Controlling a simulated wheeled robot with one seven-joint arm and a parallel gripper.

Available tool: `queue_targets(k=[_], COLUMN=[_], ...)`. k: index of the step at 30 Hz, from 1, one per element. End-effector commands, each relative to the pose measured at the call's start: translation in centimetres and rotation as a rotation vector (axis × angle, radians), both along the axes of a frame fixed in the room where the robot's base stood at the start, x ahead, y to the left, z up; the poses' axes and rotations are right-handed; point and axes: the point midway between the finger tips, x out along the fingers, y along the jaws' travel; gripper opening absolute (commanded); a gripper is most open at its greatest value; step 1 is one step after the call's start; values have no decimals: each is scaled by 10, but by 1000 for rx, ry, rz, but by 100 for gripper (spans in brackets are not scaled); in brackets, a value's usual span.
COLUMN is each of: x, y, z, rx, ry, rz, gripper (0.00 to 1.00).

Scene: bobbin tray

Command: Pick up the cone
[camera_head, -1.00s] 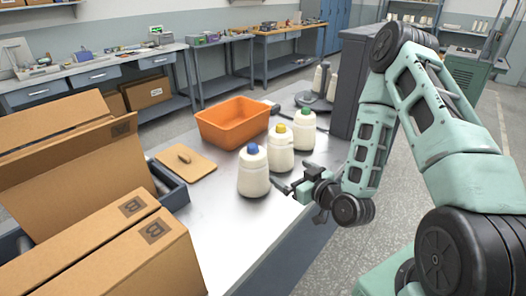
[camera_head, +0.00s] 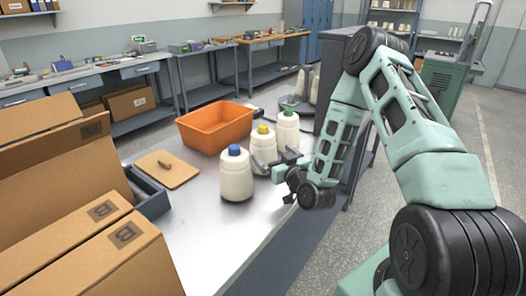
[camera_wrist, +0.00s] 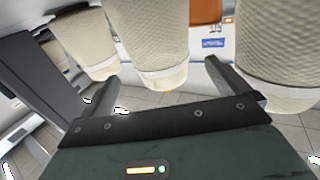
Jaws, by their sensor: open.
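Three cream cones stand upright in a row on the table: one with a blue top (camera_head: 236,176), one with a yellow top (camera_head: 264,143) and one with a green top (camera_head: 287,130). My gripper (camera_head: 279,163) is open at the right of the yellow-topped cone, low over the table edge. In the wrist view, a middle cone (camera_wrist: 162,45) lies ahead between my open fingers (camera_wrist: 160,74), with one cone (camera_wrist: 84,42) to the left and a nearer one (camera_wrist: 279,45) to the right. The cone tops are out of the wrist view. Contact with the fingers cannot be told.
An orange bin (camera_head: 216,113) stands behind the cones on the table (camera_head: 190,215). Cardboard boxes (camera_head: 65,170) fill the left side. A dark grey upright housing (camera_head: 333,75) stands behind the gripper.

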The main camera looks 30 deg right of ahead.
Motion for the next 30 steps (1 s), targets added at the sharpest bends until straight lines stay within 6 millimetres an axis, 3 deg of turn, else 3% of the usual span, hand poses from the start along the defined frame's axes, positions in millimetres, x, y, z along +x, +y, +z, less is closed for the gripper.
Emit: queue_targets(k=[10,19,28,30], x=[30,72,77,77], y=[-3,-7,-8,-8], z=[1,1,0,0], rx=[0,0,0,0], ry=[-1,-1,1,1], rz=[1,0,1,1], gripper=[100,100,100,83])
